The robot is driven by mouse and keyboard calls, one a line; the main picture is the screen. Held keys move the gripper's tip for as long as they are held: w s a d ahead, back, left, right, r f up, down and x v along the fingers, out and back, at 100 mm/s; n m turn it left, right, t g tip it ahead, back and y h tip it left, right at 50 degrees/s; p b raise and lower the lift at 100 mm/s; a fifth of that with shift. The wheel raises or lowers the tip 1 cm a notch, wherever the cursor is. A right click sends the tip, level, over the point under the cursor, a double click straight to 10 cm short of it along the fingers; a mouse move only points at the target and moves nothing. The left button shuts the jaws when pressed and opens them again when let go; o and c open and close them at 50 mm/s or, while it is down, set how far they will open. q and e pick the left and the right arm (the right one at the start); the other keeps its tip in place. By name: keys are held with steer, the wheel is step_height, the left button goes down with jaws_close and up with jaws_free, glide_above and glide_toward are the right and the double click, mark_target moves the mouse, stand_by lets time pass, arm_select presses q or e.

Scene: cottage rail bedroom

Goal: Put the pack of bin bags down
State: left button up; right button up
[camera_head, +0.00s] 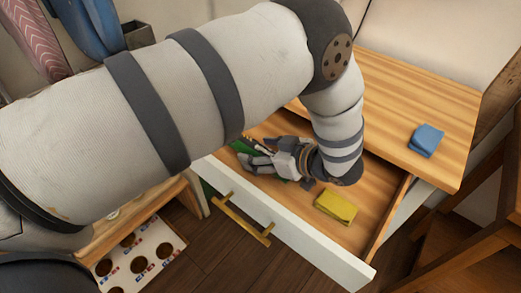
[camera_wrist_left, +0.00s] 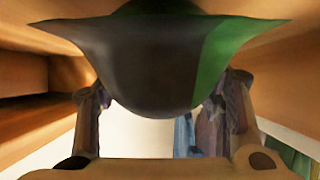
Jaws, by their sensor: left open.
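The pack of bin bags appears to be the green item (camera_head: 243,147) inside the open drawer, partly hidden by my left gripper (camera_head: 255,162). In the left wrist view, a dark grey and green rounded bundle (camera_wrist_left: 160,62) fills the upper middle, close to the camera. My left gripper (camera_wrist_left: 165,105) is open, with one finger on each side of that bundle. Whether the fingers touch it, I cannot tell. My right gripper is not in view.
The drawer (camera_head: 290,245) is pulled out, with a brass handle. A yellow folded cloth (camera_head: 335,207) lies in it, right of my gripper. A blue folded cloth (camera_head: 426,140) lies on the wooden top (camera_head: 400,100). A board with holes (camera_head: 150,243) is lower left.

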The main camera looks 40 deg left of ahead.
arm_select(q)
steer(key=shift+d+r, duration=0.2)
steer(key=shift+r, duration=0.1)
steer(key=v, duration=1.1)
steer(key=shift+d, duration=0.25)
steer(key=shift+r, duration=0.1)
